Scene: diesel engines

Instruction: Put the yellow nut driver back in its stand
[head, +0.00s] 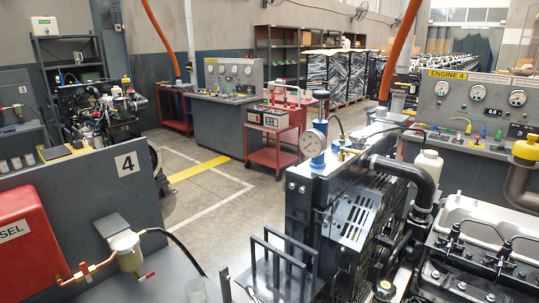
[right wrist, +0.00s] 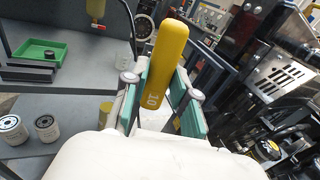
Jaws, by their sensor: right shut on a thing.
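The yellow nut driver (right wrist: 166,62), marked 10 on its handle, is between the green-padded jaws of my right gripper (right wrist: 161,92) in the right wrist view. The jaws are shut on it, and its handle points up and away from the wrist. Its lower end is hidden by the gripper. My left gripper is not in view. I cannot make out for sure which thing is the nut driver's stand. Small coloured handles (head: 466,126) stand on the engine 4 console at the right of the head view.
A black rack of upright bars (head: 278,262) stands before the radiator (head: 345,215). The engine (head: 470,255) fills the lower right. A red tank (head: 28,245) is at left. The wrist view shows a green tray (right wrist: 36,50) and white filters (right wrist: 47,128). Floor beyond is open.

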